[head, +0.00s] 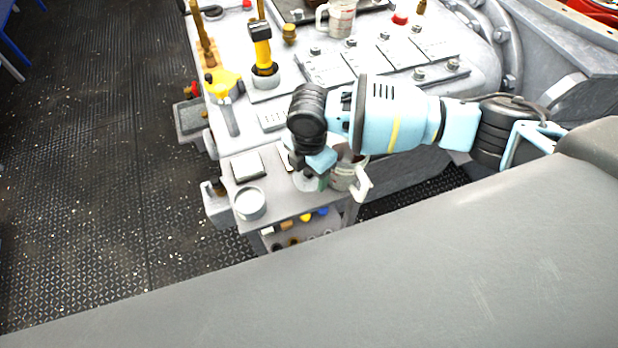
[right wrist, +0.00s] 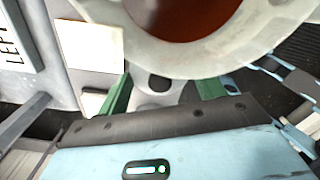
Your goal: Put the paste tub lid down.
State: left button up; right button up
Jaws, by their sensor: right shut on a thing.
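My right gripper (head: 316,180) points down over the small side shelf and is shut on the paste tub lid (head: 303,182), a light grey disc partly covered by the gripper. In the right wrist view, the green fingers (right wrist: 163,95) close on a grey part with a dark oval. The paste tub (head: 342,177) stands just right of the gripper, partly hidden by my arm. It is open, and its pale rim (right wrist: 180,68) and red-brown contents show in the right wrist view. I cannot tell whether the lid touches the shelf. My left gripper is not in view.
A grey-white round can (head: 250,204) stands at the shelf's front left corner. A pale square plate (head: 248,167) lies behind it. The grey shelf top (head: 280,207) is bare between can and gripper. Several small coloured items sit on a lower shelf. A yellow-handled tool (head: 262,50) stands farther back.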

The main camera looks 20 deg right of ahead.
aim_at(309, 179)
jog(key=shift+f, duration=2.05)
jog(key=shift+f+b, duration=0.15)
jog(key=shift+b, duration=0.15)
jog(key=o, duration=0.7)
notch_tip(309, 179, up, 12)
jog(key=shift+r+p, duration=0.15)
jog(key=shift+p, duration=0.6)
